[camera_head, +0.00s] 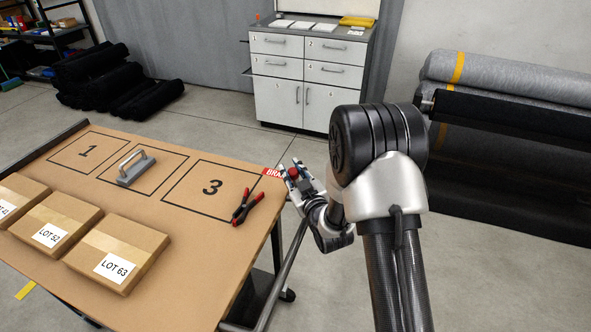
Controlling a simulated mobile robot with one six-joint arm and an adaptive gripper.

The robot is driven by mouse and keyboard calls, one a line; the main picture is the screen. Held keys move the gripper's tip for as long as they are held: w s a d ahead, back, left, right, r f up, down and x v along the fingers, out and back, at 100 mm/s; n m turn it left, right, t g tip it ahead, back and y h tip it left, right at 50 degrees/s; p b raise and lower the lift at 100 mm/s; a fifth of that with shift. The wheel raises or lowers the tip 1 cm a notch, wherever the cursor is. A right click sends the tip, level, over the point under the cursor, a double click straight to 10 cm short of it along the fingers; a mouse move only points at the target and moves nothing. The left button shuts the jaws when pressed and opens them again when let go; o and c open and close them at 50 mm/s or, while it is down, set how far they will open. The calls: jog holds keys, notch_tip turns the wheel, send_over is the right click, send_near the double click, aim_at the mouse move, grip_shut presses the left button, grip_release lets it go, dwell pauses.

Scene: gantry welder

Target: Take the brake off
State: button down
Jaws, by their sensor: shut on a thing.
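A red label reading "BRA…" (272,173) sits at the right edge of the table, its right part hidden by my gripper. My gripper (293,176) is at this edge, just right of the label. It is shut on a small red piece, which looks like the brake's handle (293,172). Most of the brake is hidden behind the fingers and wrist, so its position cannot be told. The brown-topped table (190,275) has a caster (288,295) and a grey push bar (285,265) at its right side.
Red-handled pliers (245,206) lie near the label, beside square 3. A grey handled block (136,168) stands in the middle square. Boxes with lot labels (117,251) line the near side. A drawer cabinet (307,75) and fabric rolls (510,85) stand behind and right.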

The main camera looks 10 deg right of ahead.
jog(key=shift+s+a+f+n+t, duration=0.3)
jog(key=shift+s+a+n+t, duration=0.05)
jog(key=shift+s+n+t, duration=0.25)
jog(key=c, duration=1.3)
grip_release()
jog(key=shift+f, duration=0.1)
jog(key=s, duration=0.4)
jog(key=s+d, duration=0.1)
jog(key=s, duration=0.3)
jog(key=s+d, duration=0.1)
jog(key=s, duration=0.2)
jog(key=shift+s+d+f, duration=0.1)
jog(key=shift+s, duration=0.3)
jog(key=shift+c, duration=0.7)
